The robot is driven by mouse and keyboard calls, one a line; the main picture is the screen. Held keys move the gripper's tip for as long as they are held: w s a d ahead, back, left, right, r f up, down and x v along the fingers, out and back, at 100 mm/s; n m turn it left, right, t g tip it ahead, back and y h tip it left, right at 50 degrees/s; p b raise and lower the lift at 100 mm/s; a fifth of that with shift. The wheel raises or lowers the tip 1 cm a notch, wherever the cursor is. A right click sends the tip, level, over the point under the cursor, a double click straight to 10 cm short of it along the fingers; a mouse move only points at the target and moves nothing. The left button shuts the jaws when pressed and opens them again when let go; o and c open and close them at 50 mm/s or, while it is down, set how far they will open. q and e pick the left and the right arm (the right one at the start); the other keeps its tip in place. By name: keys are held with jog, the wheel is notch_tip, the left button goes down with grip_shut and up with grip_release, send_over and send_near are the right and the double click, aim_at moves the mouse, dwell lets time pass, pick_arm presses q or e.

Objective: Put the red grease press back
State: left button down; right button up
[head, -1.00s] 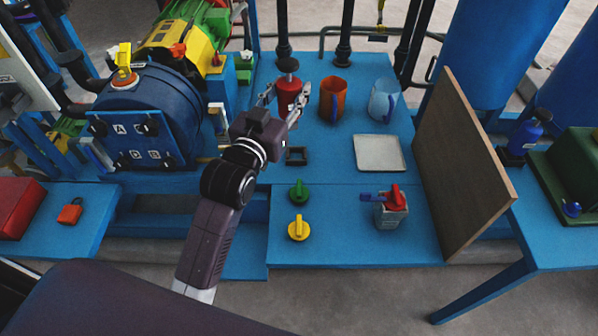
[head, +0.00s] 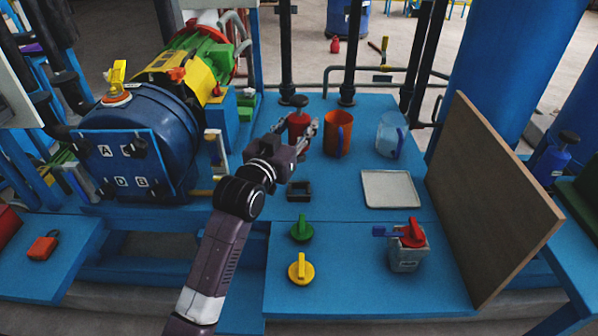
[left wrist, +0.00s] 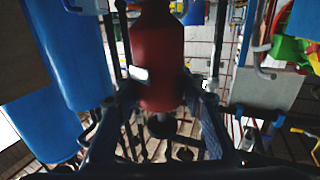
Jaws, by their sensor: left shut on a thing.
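The red grease press (head: 298,121) is a red cylinder with a black knob on top. It stands upright near the back of the blue bench, left of the orange mug. My left gripper (head: 299,133) is shut on it, one finger on each side. In the left wrist view the red body (left wrist: 160,55) fills the space between the fingers (left wrist: 162,92). I cannot tell whether its base touches the bench. A small black square holder (head: 299,190) lies on the bench in front of it and looks empty. My right gripper is not in view.
An orange mug (head: 338,133) and a clear blue jug (head: 391,134) stand right of the press. A pale tray (head: 390,203) lies before a leaning wooden board (head: 490,195). Green (head: 301,229) and yellow (head: 301,268) knobs sit in front. The blue autoclave (head: 150,145) stands left.

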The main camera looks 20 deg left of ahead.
pick_arm(q)
notch_tip(320, 180, down, 7)
jog(key=shift+b, duration=0.95)
jog(key=shift+f, duration=0.85)
jog(key=shift+f+b, duration=0.7)
jog(key=shift+f, duration=0.9)
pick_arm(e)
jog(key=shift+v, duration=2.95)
pick_arm(q)
jog(key=shift+f, duration=0.15)
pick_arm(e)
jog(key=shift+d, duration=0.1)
pick_arm(q)
jog(key=c, duration=1.3)
grip_release()
jog(key=shift+f, duration=0.1)
jog(key=shift+o, duration=0.2)
jog(key=p, duration=0.2)
send_near(299, 155)
notch_tip(299, 155, down, 4)
jog(key=shift+s+a+f, duration=0.15)
jog(key=shift+s+a, duration=0.1)
jog(key=shift+s, duration=0.25)
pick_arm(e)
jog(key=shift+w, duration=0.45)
